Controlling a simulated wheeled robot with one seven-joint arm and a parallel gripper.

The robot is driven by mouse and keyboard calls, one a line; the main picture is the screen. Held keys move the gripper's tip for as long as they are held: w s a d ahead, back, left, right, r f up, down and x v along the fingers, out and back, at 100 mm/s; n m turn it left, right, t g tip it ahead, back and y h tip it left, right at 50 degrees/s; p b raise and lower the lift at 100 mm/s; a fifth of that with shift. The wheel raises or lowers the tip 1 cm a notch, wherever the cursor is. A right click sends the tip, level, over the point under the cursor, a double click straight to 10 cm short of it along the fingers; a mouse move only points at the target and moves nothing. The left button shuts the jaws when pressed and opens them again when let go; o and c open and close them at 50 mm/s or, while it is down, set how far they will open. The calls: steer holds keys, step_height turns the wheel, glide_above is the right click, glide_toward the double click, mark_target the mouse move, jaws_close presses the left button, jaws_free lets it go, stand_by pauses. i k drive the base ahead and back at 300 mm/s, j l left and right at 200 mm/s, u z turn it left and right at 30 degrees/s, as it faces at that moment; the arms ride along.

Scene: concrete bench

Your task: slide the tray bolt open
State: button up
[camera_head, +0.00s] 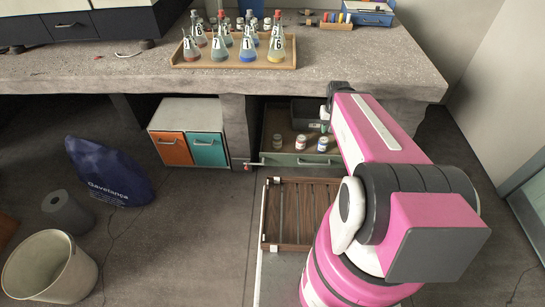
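A green-fronted tray (275,160) sits low under the bench, with several small jars standing in it. A thin pale bar with a red knob (247,167) at its left end lies at the tray's front left corner; it looks like the bolt, but it is too small to tell its exact position. My arm reaches in from the right. My gripper (326,113) is near the tray's right side, well apart from the red knob. My arm mostly hides it, so I cannot see its opening or whether it touches anything.
A slatted wooden rack (292,240) lies in front of the tray. A cabinet with orange and teal doors (189,110) stands left of it. The concrete bench (120,72) overhangs the tray and carries a wooden tray (190,70) of flasks. A blue bag (108,170) and a bin (50,265) stand at left.

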mark_target(263, 159)
steer(key=k+l+u, duration=0.15)
steer(key=l+u, duration=0.2)
steer(key=k+l+u, duration=0.15)
steer(key=u, duration=0.15)
